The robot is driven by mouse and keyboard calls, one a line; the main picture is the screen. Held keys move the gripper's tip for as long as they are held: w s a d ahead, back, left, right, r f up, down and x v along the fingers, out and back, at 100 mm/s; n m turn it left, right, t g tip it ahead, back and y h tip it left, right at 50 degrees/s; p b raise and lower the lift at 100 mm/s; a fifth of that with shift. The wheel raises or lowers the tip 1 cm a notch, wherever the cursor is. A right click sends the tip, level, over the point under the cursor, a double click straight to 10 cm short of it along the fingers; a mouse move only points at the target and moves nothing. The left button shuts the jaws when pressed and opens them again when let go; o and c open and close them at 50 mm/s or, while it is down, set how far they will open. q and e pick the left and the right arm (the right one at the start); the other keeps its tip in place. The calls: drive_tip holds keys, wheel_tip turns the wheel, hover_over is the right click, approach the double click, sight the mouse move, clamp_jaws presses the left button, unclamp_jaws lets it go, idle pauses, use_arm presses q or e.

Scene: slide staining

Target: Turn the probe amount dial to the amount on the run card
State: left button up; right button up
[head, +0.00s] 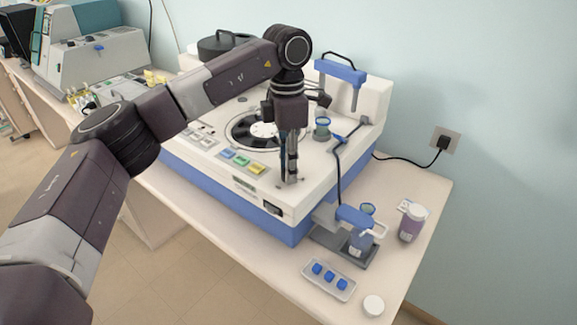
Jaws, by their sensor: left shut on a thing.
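My left gripper (291,180) points straight down at the front top panel of the white and blue staining machine (222,205). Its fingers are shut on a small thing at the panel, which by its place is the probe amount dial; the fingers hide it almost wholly. The dial's marks and setting cannot be read. A small display (244,186) lies on the panel left of the fingers, too small to read. I cannot make out a run card for sure. My right gripper is not in view.
A bottle stand (353,217), a purple-labelled jar (411,222), a tray with blue caps (329,281) and a white lid (373,305) stand at right.

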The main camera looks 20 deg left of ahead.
use_arm(q)
drive_tip(key=shift+w+r+m, duration=0.1)
drive_tip(key=shift+m, duration=0.9)
drive_tip(key=o, duration=1.2)
drive_tip(key=shift+c, duration=0.2)
wheel_tip(320, 180, up, 12)
drive_tip(key=shift+w+a, duration=0.2)
drive_tip(key=shift+w, duration=0.05)
